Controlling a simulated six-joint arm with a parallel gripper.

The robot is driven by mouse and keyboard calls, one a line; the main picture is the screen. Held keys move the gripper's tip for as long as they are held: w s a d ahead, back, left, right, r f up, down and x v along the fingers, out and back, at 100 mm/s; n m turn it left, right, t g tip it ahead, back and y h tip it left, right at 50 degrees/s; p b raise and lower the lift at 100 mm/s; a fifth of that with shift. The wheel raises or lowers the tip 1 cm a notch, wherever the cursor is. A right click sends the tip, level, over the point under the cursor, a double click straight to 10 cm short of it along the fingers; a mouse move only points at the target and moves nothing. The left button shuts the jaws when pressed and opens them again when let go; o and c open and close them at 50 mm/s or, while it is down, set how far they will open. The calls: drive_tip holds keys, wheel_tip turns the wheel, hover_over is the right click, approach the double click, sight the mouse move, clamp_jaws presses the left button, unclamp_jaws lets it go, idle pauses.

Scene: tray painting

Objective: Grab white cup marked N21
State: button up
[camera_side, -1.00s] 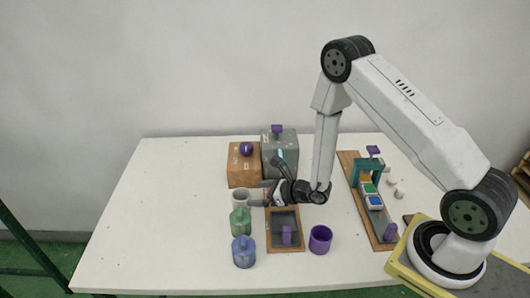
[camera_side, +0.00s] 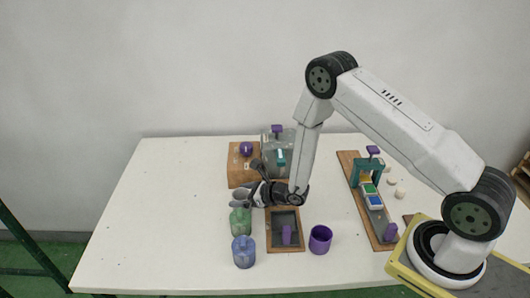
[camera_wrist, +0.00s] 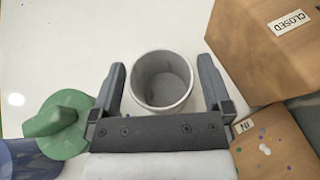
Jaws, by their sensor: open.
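The white cup (camera_wrist: 162,80) stands upright on the table, its open mouth facing my camera in the wrist view. In the side view the cup (camera_side: 238,199) is partly hidden by my gripper. My gripper (camera_wrist: 163,78) is open, with one finger on each side of the cup. Small gaps show between the fingers and the cup wall. In the side view my gripper (camera_side: 247,194) reaches the cup from the right. No N21 marking can be read on the cup.
A green jar (camera_side: 240,222) stands close to the cup, with a blue jar (camera_side: 243,252) beyond it. A wooden box (camera_side: 241,178) with a CLOSED label is on the other side. A framed tray (camera_side: 284,240) and purple cup (camera_side: 320,240) lie to the right.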

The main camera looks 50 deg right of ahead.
drive_tip(key=shift+w+a+f, duration=0.15)
drive_tip(key=shift+w, duration=0.15)
drive_tip(key=c, duration=1.2)
